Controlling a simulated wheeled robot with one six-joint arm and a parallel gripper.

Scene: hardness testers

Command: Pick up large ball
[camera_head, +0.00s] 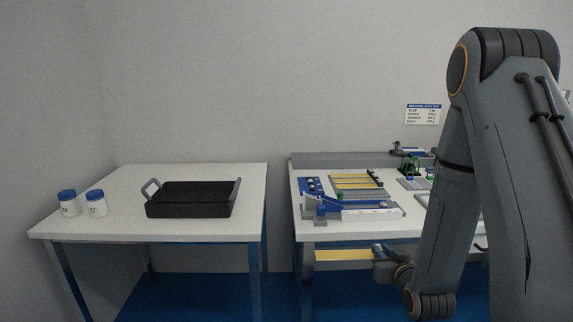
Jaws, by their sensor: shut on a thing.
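I cannot make out a large ball for certain. A small green round thing (340,196) shows on the blue and grey device on the right table. My gripper (377,253) is at the end of my arm, low in front of that table's front edge, and its fingers are small and partly hidden.
The right table (310,232) holds a blue and grey device (350,207), a yellow-striped panel (355,181) and green-and-black equipment (409,165). The left table (120,230) holds a black handled tray (190,208) and two blue-lidded white jars (68,204) (96,204). A gap separates the tables.

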